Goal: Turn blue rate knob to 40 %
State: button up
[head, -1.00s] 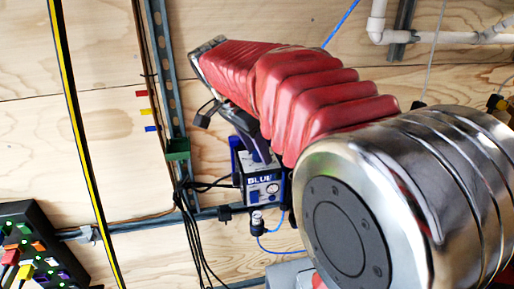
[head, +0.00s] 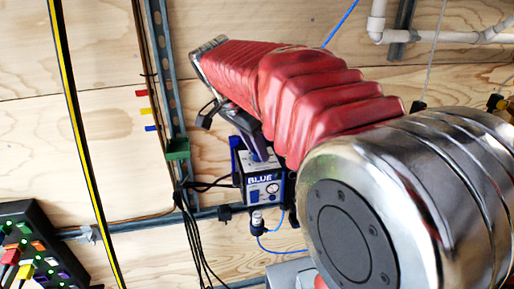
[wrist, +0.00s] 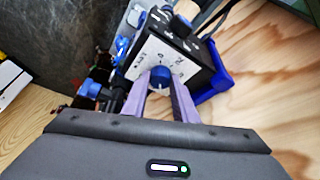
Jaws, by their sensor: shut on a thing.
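The round blue rate knob (wrist: 160,75) stands out from that face. My gripper (wrist: 160,86) has its two purple fingers shut on the knob, one on each side. In the head view my gripper (head: 260,152) reaches down to the pump's top, and the knob is hidden there. Scale marks surround the knob, but the setting is too small to read.
Black cables (head: 190,215) hang left of the pump beside a metal strut (head: 164,70). A blue tube (head: 282,251) runs below the pump. A black panel with coloured plugs (head: 38,245) is at lower left. White pipes (head: 440,36) run at upper right.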

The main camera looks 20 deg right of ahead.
jog(key=n, duration=0.1)
jog(key=n+t, duration=0.1)
jog(key=n, duration=0.1)
jog(key=shift+s+d+n, duration=0.1)
jog(key=shift+s+n, duration=0.05)
jog(key=shift+n, duration=0.15)
jog(key=shift+n+t+y, duration=0.6)
jog(key=shift+n+t, duration=0.1)
jog(key=shift+n, duration=1.2)
jog(key=o, duration=1)
jog(key=shift+o, duration=0.2)
jog(key=shift+r, duration=0.15)
jog(key=v, duration=1.3)
jog(key=shift+s+r, duration=0.15)
jog(key=shift+r, duration=0.1)
